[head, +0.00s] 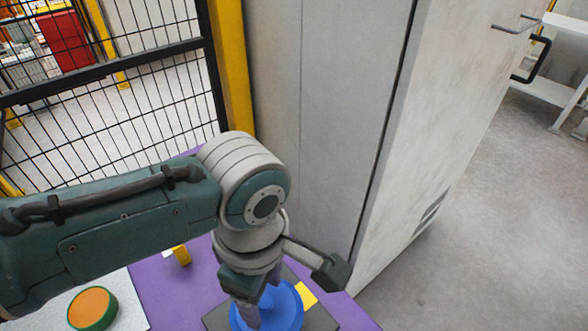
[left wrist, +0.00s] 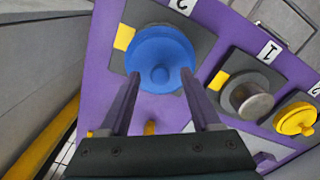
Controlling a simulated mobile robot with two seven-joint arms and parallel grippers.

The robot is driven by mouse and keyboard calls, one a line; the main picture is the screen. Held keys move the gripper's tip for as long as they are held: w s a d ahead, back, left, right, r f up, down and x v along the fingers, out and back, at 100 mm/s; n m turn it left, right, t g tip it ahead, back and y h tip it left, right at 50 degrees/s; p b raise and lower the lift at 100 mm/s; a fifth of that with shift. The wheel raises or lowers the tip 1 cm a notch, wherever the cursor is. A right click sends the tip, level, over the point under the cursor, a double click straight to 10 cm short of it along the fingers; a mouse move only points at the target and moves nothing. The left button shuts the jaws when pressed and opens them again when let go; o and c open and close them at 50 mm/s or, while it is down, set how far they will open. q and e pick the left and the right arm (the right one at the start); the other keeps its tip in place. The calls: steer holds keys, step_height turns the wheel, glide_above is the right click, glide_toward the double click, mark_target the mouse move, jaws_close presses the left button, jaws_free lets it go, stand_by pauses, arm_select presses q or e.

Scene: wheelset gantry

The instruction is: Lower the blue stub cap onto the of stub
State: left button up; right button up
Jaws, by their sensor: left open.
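In the head view the blue cap (head: 288,306) is partly hidden behind my left gripper (head: 262,314). My left gripper (left wrist: 161,76) is open, with its two fingertips at either side of the cap's near edge. I cannot tell whether they touch it. The stub under the cap is hidden. My right gripper is not in view.
A neighbouring plate marked 1 holds a bare metal stub (left wrist: 251,101). A yellow cap (left wrist: 295,119) sits beyond it. An orange and green disc (head: 92,308) lies on a pale plate. A tall grey cabinet (head: 325,110) and a mesh fence (head: 150,85) stand close behind the table.

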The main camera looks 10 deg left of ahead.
mark_target(265, 301)
arm_select(q)
step_height(265, 301, up, 10)
steer(key=p, duration=0.2)
steer(key=shift+f+p, duration=0.15)
steer(key=shift+p, duration=0.25)
steer(key=s+m+t+h, duration=0.1)
steer(key=s+m+h, duration=0.1)
steer(key=s+m, duration=0.45)
steer(key=s+a+r+m+t+y+p, duration=0.25)
steer(key=s+a+r+m, duration=0.4)
steer(key=a+m, duration=0.45)
step_height(265, 301, up, 33)
steer(key=d+p, duration=0.1)
steer(key=p, duration=3)
steer(key=shift+w+d+m+h+p, duration=0.35)
steer(key=shift+w+m, duration=0.05)
steer(key=shift+m, duration=0.05)
